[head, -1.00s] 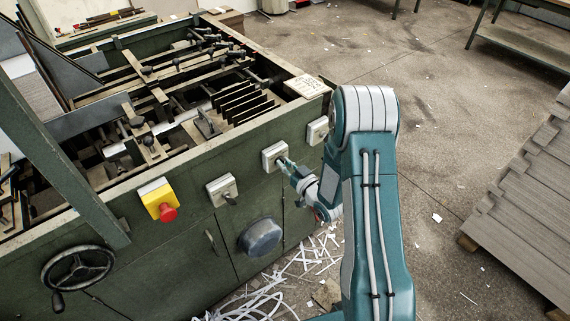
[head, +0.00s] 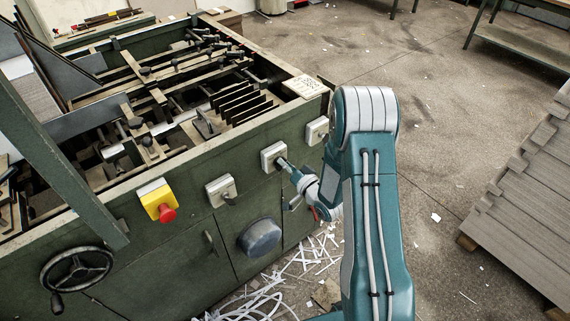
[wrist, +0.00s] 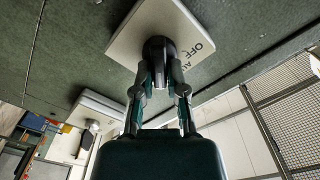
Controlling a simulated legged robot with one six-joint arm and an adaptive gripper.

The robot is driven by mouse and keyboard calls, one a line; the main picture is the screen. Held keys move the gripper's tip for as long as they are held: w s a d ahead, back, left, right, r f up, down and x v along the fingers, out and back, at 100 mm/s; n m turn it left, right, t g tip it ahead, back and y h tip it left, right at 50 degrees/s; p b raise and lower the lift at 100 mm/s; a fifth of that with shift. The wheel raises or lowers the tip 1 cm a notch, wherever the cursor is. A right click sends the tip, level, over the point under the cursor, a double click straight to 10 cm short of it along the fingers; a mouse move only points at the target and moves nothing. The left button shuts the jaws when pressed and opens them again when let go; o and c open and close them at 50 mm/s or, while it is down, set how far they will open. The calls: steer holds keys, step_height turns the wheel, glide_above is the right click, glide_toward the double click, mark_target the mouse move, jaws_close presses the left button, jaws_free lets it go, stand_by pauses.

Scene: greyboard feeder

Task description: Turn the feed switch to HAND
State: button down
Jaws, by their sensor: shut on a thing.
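The switch held by my gripper has a pale square plate (head: 268,153) on the green machine's front. In the wrist view the plate (wrist: 128,38) bears the letters "OFF" and part of another word starting "AU"; no "HAND" label is readable. Its round dark knob (wrist: 158,48) stands out from the plate. My gripper (wrist: 160,80) is shut on this knob, one finger at each side. In the head view my gripper (head: 284,164) reaches the switch from the right. The knob's pointing direction cannot be told.
Another switch (head: 221,188) and a yellow box with a red button (head: 160,204) sit to the left. A further switch (head: 317,130) is to the right. A round grey cover (head: 261,238) juts out below. Paper strips litter the floor; open floor lies right.

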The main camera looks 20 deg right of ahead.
steer(key=shift+w+d+r, duration=0.1)
steer(key=shift+w+r, duration=0.05)
steer(key=shift+w, duration=0.05)
stand_by(0.4)
steer(key=c, duration=0.7)
jaws_free()
steer(key=shift+w, duration=0.15)
steer(key=v, duration=1.2)
steer(key=shift+w, duration=0.1)
